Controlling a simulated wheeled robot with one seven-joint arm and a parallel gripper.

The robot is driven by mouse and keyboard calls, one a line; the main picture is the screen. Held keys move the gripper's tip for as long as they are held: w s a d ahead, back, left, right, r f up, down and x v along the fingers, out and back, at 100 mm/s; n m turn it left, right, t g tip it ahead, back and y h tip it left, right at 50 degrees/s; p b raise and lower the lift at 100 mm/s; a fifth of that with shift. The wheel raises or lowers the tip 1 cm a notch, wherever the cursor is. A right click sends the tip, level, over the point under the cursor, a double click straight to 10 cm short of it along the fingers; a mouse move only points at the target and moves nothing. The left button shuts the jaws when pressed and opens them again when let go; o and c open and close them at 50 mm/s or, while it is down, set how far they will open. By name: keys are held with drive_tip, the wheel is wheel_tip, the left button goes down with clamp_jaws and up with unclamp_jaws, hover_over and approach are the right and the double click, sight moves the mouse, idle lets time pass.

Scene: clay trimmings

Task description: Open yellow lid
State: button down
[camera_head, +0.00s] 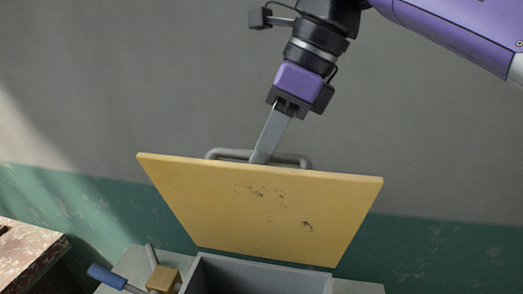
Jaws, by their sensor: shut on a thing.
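The yellow lid (262,212) is raised and tilted up at the back of a grey bin (258,277), and its broad face with dark scuffs is turned toward me. A grey bar handle (232,154) shows above the lid's top edge, on its far side. My gripper (262,157) reaches down from above and is shut on the handle. The fingertips are partly hidden behind the lid's top edge. Only the upper part of the bin's opening shows at the bottom of the view.
A tool with a blue grip (106,276) and a small tan block (163,279) are left of the bin, on a grey surface. A worn table corner (28,258) is at the lower left. A grey and green wall (440,150) stands behind.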

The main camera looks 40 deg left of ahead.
drive_tip(key=shift+w+a+f+g+h+p, duration=0.1)
drive_tip(key=shift+w+a+g+h+p, duration=0.15)
drive_tip(key=shift+w, duration=0.45)
drive_tip(key=shift+w+a+f+g+h+p, duration=0.15)
drive_tip(key=shift+w+a+g+p, duration=0.15)
drive_tip(key=shift+w, duration=0.4)
drive_tip(key=shift+w+a+r, duration=0.1)
drive_tip(key=c, duration=1.4)
unclamp_jaws()
drive_tip(key=shift+a+r, duration=0.1)
drive_tip(key=shift+r, duration=0.05)
drive_tip(key=shift+r, duration=0.1)
